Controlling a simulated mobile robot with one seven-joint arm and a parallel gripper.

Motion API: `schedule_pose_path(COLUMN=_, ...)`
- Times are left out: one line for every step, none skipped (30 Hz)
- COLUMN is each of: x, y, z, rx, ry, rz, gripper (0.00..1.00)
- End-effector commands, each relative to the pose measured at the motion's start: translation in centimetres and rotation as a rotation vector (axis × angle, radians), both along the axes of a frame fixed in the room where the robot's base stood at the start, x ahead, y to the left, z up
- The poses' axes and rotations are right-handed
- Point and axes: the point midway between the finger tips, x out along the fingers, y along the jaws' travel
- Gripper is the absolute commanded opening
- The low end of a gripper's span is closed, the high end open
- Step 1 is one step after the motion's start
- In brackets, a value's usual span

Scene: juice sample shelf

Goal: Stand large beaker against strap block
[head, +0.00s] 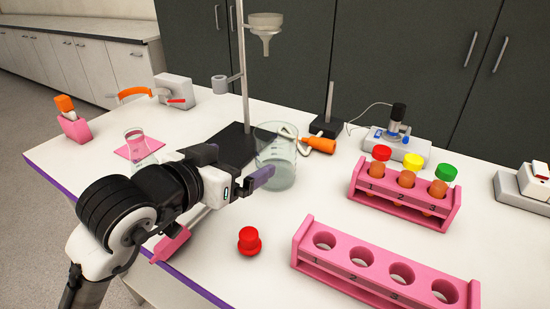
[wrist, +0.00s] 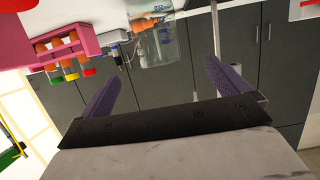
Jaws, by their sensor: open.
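The large beaker (head: 276,148) is clear glass and stands upright on the white table beside the dark stand base. My gripper (head: 243,162) is open and empty, just left of and in front of the beaker; one purple finger overlaps its lower part in the head view. In the wrist view the beaker (wrist: 168,45) appears beyond my open fingers (wrist: 162,72), apart from them. A light grey block (head: 174,90) with an orange curved strap beside it stands at the back left; it appears to be the strap block.
A ring stand with a funnel (head: 265,22) rises behind the beaker.

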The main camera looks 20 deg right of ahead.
Motion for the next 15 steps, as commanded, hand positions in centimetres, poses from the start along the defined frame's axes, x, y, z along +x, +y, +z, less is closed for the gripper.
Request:
schedule_pose_path(x=0.2, y=-0.1, z=0.3, rx=-0.001, ry=0.004, rz=0.000, gripper=1.00)
schedule_pose_path(x=0.3, y=-0.1, z=0.4, rx=-0.001, ry=0.004, rz=0.000, gripper=1.00)
schedule_pose_path(x=0.5, y=-0.3, z=0.4, rx=-0.004, ry=0.007, rz=0.000, gripper=1.00)
schedule_pose_path(x=0.6, y=-0.3, z=0.4, rx=-0.003, ry=0.006, rz=0.002, gripper=1.00)
schedule_pose_path(x=0.8, y=-0.4, z=0.4, rx=-0.003, ry=0.007, rz=0.002, gripper=1.00)
schedule_pose_path(x=1.0, y=-0.6, z=0.4, rx=-0.003, ry=0.006, rz=0.003, gripper=1.00)
schedule_pose_path(x=1.1, y=-0.7, z=0.3, rx=-0.003, ry=0.007, rz=0.003, gripper=1.00)
schedule_pose_path(x=1.2, y=-0.8, z=0.3, rx=-0.004, ry=0.007, rz=0.003, gripper=1.00)
schedule_pose_path(x=1.4, y=-1.1, z=0.2, rx=-0.003, ry=0.005, rz=0.003, gripper=1.00)
schedule_pose_path(x=1.5, y=-1.2, z=0.2, rx=-0.004, ry=0.004, rz=0.002, gripper=1.00)
schedule_pose_path(x=1.6, y=-1.4, z=0.1, rx=-0.004, ry=0.004, rz=0.002, gripper=1.00)
schedule_pose_path(x=1.6, y=-1.6, z=0.1, rx=-0.004, ry=0.004, rz=0.001, gripper=1.00)
schedule_pose_path(x=1.7, y=-1.8, z=0.1, rx=-0.004, ry=0.001, rz=0.001, gripper=1.00)
schedule_pose_path(x=1.8, y=-2.0, z=0.0, rx=-0.004, ry=0.001, rz=-0.001, gripper=1.00)
schedule_pose_path(x=2.1, y=-2.2, z=-0.1, rx=-0.006, ry=0.001, rz=0.001, gripper=1.00)
